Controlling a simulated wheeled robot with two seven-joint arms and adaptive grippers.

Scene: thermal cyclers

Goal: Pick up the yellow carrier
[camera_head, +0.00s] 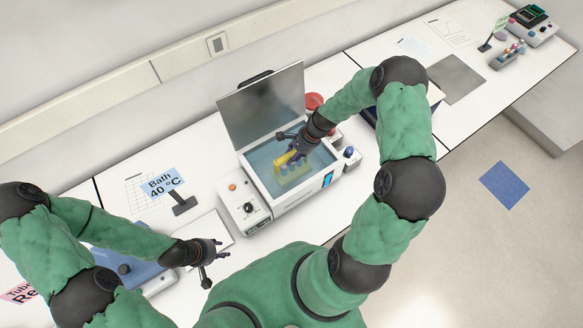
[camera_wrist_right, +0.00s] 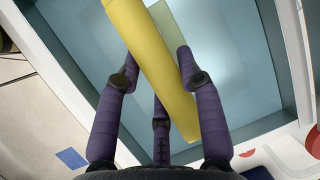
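In the right wrist view the bar (camera_wrist_right: 150,60) runs diagonally between the purple fingers of my right gripper (camera_wrist_right: 158,75). Two fingers flank it and the third passes behind it. Whether they press on it I cannot tell. My left gripper (camera_head: 212,267) has its fingers spread, is empty, and stays left of the bath, apart from the carrier.
The bath's raised lid (camera_head: 262,103) stands behind the opening. A "Bath 40 °C" sign (camera_head: 162,184) stands to the left. A red round object (camera_head: 314,101) and a blue-topped container (camera_head: 349,152) are close to the bath's right side. A grey plate (camera_head: 456,80) lies further right.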

